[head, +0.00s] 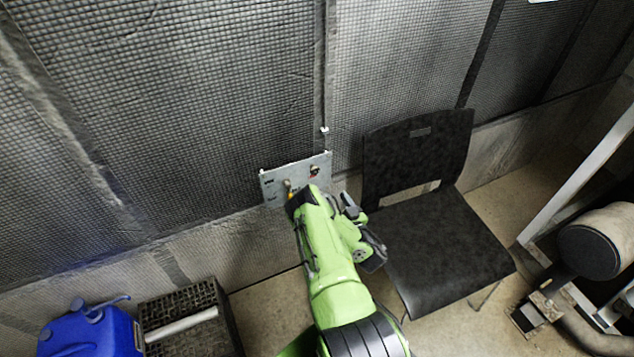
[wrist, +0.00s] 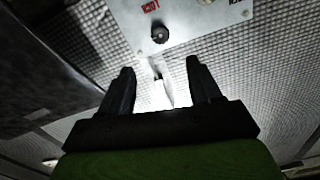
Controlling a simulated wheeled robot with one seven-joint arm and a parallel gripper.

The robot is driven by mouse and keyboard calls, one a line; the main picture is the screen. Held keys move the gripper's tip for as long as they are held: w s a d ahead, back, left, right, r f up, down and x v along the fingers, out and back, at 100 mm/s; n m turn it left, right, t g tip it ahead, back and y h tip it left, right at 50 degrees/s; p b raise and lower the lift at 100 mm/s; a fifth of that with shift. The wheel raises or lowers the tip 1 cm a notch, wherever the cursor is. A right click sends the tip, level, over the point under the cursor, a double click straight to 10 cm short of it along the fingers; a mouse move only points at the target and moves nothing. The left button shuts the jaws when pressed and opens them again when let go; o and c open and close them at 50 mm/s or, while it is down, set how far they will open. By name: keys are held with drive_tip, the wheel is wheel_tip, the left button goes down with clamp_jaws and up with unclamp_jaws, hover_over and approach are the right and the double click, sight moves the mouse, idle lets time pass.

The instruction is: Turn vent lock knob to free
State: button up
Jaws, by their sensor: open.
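A grey panel (head: 273,191) is mounted low on the mesh wall; it also shows at the top of the wrist view (wrist: 120,18). A dark round knob (wrist: 160,34) sits on it beside a red label reading LOCK upside down in the wrist view. In the head view this dark knob (head: 314,170) is at the panel's right. My gripper (wrist: 159,68) is open and empty, its fingers apart and pointing toward the panel. The knob lies beyond the fingertips, not between them. In the head view my arm's end hides the panel's lower part.
A yellowish handle (head: 288,186) is at the panel's left. A black chair (head: 430,235) stands close on the right. A blue jerrycan (head: 90,335) and a dark crate (head: 220,335) are at the lower left. Pipework (head: 595,240) stands at the far right.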

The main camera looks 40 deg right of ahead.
sight(316, 171)
drive_tip(key=shift+w+f+b, duration=0.2)
drive_tip(key=shift+f+b, duration=0.15)
drive_tip(key=shift+b, duration=0.3)
drive_tip(key=b+x, duration=0.1)
drive_tip(key=x, duration=0.3)
drive_tip(key=b+x, duration=0.2)
drive_tip(key=x, duration=0.2)
drive_tip(key=b+x, duration=0.1)
drive_tip(key=x, duration=0.4)
drive_tip(key=shift+r, duration=0.35)
drive_tip(key=c, duration=1)
drive_tip(key=shift+c, duration=0.2)
